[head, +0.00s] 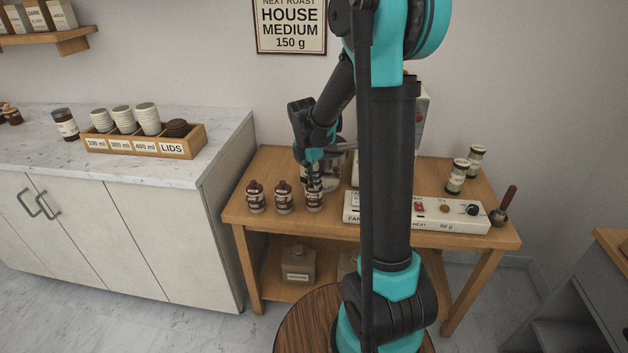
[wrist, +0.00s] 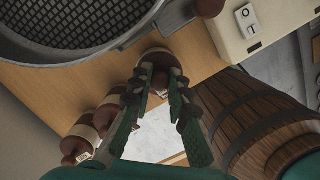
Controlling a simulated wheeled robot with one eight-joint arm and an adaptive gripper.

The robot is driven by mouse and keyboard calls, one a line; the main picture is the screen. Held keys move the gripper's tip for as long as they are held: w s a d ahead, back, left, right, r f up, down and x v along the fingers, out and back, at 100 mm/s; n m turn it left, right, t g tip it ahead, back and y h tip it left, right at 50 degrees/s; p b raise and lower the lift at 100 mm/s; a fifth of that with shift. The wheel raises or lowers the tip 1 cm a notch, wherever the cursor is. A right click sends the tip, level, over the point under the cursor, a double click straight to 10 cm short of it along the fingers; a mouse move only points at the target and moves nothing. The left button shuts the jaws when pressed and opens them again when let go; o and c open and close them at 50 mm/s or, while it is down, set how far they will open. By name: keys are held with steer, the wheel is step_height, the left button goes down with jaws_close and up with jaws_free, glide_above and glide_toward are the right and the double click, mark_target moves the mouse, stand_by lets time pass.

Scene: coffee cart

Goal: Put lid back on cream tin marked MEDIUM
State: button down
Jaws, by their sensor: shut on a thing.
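Three cream tins with brown bands and brown knobbed tops stand in a row at the table's front left: the left tin (head: 255,200), the middle tin (head: 284,201) and the right tin (head: 314,203). Their labels are too small to read. My gripper (head: 314,180) points down over the right tin, its fingers shut on the brown lid (wrist: 160,57) at that tin's top. The fingers hide much of the lid, and I cannot tell whether it is seated or just above the rim. The other two tins also show in the wrist view (wrist: 108,112).
A cream control box (head: 400,212) lies right of the tins. A machine with a round mesh tray (wrist: 80,30) stands close behind them. A wooden barrel-like stool (wrist: 255,110) is in front.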

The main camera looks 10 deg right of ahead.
steer(key=c, duration=0.9)
jaws_free()
steer(key=shift+r, duration=3.55)
jaws_close()
